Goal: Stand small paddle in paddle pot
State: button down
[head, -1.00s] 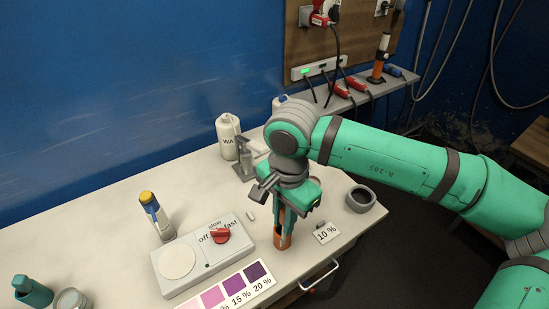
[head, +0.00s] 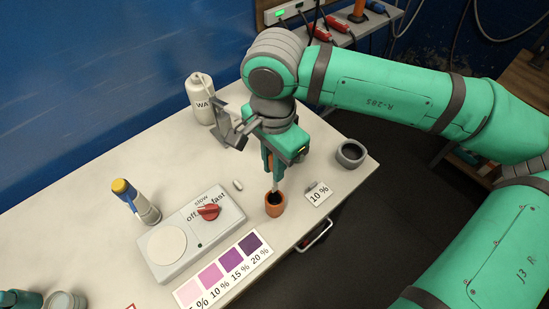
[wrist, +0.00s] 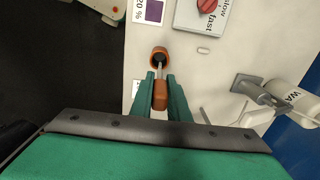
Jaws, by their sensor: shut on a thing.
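The small paddle (wrist: 160,95) has an orange-brown handle and a thin pale shaft. My gripper (wrist: 160,86) is shut on the handle, one finger on each side. In the head view my gripper (head: 269,163) is above the paddle pot, pointing down. The paddle pot (head: 275,209) is a small orange-brown cup with a dark inside, upright on the table. It also shows in the wrist view (wrist: 153,59). The paddle's shaft runs down to the pot's mouth; whether its lower end is inside or just above, I cannot tell.
A "10 %" card (head: 319,193) and a grey ring-shaped holder (head: 351,153) are right of the pot. The stirrer box (head: 168,262) with a red knob and the purple colour chart (head: 228,268) are left. A white bottle (head: 201,103) and grey stand (head: 231,131) are behind.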

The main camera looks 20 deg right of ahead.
aim_at(274, 192)
jog(key=shift+f, duration=4.7)
jog(key=c, duration=1.6)
grip_release()
jog(key=shift+s, duration=0.1)
notch_tip(274, 192, up, 11)
jog(key=shift+f, duration=0.1)
